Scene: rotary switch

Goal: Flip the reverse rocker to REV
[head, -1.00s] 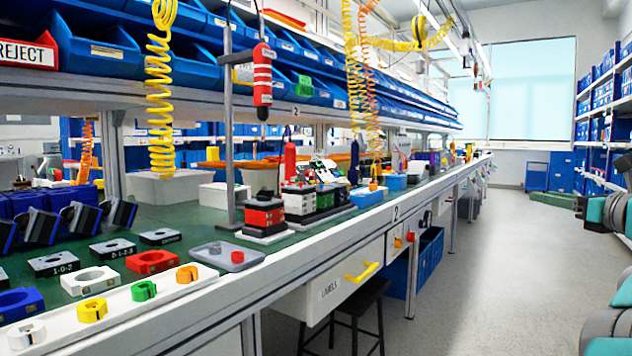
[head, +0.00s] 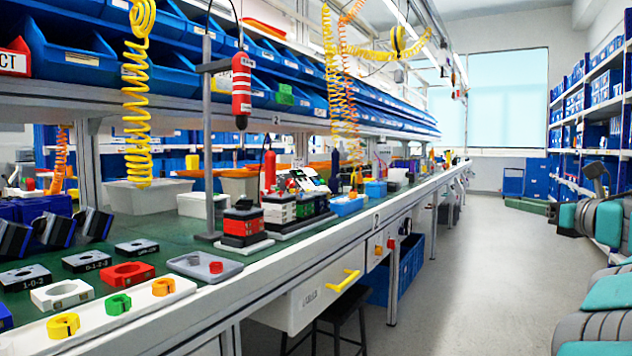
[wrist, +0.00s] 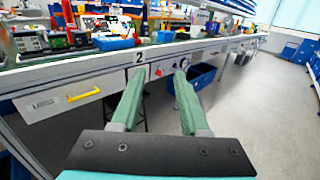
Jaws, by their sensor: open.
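A pale control panel (head: 378,252) is set in the bench front below the "2" label, with a small orange part and a red part on it. The panel also shows in the wrist view (wrist: 160,70), between and beyond my fingers, with a small red part and a dark round part near the right fingertip. The reverse rocker and its marks are too small to make out. My gripper (wrist: 159,72) is open and empty, with its two green fingers pointing toward the panel from some distance. In the head view the gripper is out of sight.
A white drawer with a yellow handle (head: 345,282) is left of the panel. A black stool (head: 340,318) stands below it. A blue crate (head: 408,262) is under the bench. The aisle floor (head: 470,260) right of the bench is clear. Shelves (head: 600,120) line the right side.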

